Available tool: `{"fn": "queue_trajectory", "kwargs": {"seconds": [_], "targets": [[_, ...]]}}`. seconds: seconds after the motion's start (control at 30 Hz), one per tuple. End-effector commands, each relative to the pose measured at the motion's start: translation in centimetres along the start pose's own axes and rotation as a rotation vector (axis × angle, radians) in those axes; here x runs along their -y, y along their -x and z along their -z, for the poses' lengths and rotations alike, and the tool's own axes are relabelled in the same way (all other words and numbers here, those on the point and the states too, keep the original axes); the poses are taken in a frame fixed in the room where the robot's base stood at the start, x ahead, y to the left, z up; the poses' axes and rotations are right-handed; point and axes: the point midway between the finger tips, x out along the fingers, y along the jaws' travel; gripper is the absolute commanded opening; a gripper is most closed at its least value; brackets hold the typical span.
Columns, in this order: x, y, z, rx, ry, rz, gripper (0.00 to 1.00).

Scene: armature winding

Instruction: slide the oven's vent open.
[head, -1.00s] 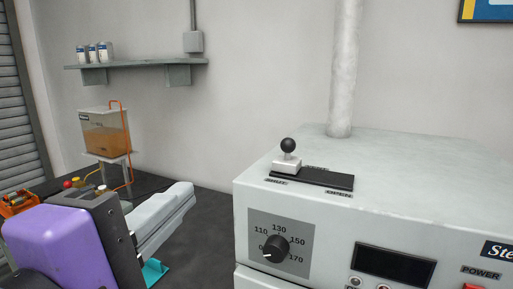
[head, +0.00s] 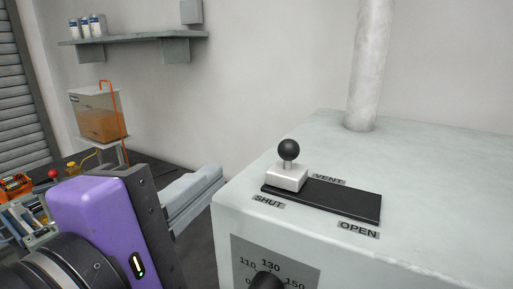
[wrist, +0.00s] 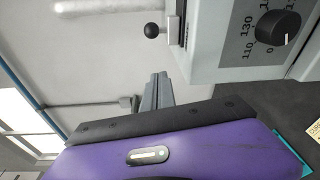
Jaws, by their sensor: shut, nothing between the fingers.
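The oven (head: 450,205) is a pale grey box on the right. Its vent on the top is a black track (head: 335,200) with a white slider block (head: 287,177) carrying a black ball knob (head: 289,149). The block stands at the track's left end, by the SHUT label (head: 268,202); the OPEN label (head: 359,229) is by the right end. My gripper (head: 214,180) is shut and empty, left of the oven's corner and apart from the knob. In the wrist view its grey fingers (wrist: 157,92) point toward the knob (wrist: 152,30), with a gap between.
A pale vertical pipe (head: 366,70) rises from the oven top behind the vent. A dial (head: 267,281) is on the oven front. A wall shelf (head: 135,40) and a tank of orange liquid (head: 98,115) stand at the left. The air above the track is clear.

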Motion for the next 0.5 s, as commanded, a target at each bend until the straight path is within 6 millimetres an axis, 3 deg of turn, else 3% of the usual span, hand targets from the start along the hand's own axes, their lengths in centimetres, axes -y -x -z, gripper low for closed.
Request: {"fn": "queue_trajectory", "kwargs": {"seconds": [0.27,0.5], "targets": [[0.0,-0.4,0.0,0.001,0.000,0.000,0.00],[-0.1,-3.9,-0.1,0.003,0.000,0.002,0.00]]}}
